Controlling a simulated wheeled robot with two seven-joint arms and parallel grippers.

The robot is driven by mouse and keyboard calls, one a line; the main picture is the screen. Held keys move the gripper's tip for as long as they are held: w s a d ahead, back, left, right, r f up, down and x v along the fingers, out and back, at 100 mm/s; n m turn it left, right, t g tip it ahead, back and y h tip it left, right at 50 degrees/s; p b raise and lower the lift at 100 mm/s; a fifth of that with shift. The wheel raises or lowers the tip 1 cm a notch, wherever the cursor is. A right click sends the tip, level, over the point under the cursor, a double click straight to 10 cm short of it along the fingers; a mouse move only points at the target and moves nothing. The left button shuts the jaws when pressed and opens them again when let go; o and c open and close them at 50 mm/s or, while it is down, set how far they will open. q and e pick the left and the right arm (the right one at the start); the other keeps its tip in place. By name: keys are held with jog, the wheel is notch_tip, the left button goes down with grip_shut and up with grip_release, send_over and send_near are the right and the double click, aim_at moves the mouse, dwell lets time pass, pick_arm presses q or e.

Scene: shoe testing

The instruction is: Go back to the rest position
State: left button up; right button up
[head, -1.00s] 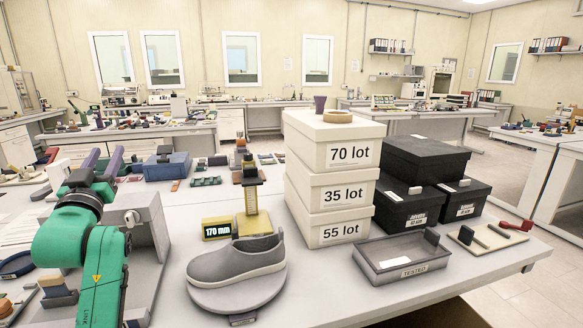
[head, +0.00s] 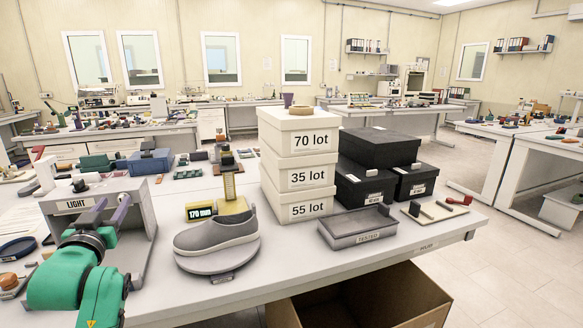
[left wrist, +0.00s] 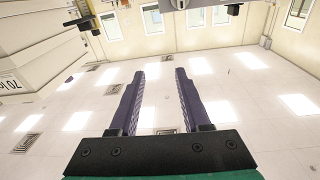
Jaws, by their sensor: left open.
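My left gripper (head: 111,207) is at the left of the head view, raised in front of the grey light box (head: 75,204). Its two purple fingers are apart. In the left wrist view the fingers (left wrist: 160,73) are open with nothing between them. A grey shoe (head: 215,240) rests on a round grey stand (head: 205,264) in the middle of the table, to the right of the gripper and clear of it. My right gripper is not in view.
Three stacked white lot boxes (head: 300,173) stand right of the shoe, beside black boxes (head: 379,148). A grey tested tray (head: 357,239) lies near the front edge of the table (head: 270,281). An open cardboard box (head: 440,310) is below. A yellow 170 mm gauge (head: 201,211) stands behind the shoe.

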pick_arm(q)
jog(key=s+d+f+m+g+h, duration=0.1)
jog(key=s+d+f+g, duration=0.1)
jog(key=f, duration=0.5)
jog(key=s+d+f+g+h, duration=0.1)
jog(key=s+d+f, duration=0.3)
jog(key=f, duration=0.4)
jog(key=s+d+f+m+g+h, duration=0.1)
jog(key=s+d+f+g, duration=0.2)
jog(key=f, duration=0.5)
jog(key=shift+s+d+m+g, duration=0.2)
jog(key=shift+s+m+g, duration=0.1)
jog(key=shift+g, duration=0.3)
jog(key=s+d+f+m+g+h, duration=0.1)
jog(key=s+d+f+g, duration=0.4)
jog(key=s, duration=0.4)
jog(key=s+d+f+m+g+h, duration=0.1)
jog(key=s+d+f+g, duration=0.1)
jog(key=s+f, duration=0.65)
jog(key=s+f+g, duration=0.1)
jog(key=s+f, duration=0.1)
jog(key=f, duration=1)
jog(key=s+f+g, duration=0.1)
jog(key=s+f, duration=0.2)
jog(key=f, duration=0.9)
jog(key=s+a+f, duration=0.2)
jog(key=s+f, duration=1)
jog(key=s, duration=0.3)
jog(key=shift+a+g, duration=0.3)
jog(key=shift+g, duration=0.1)
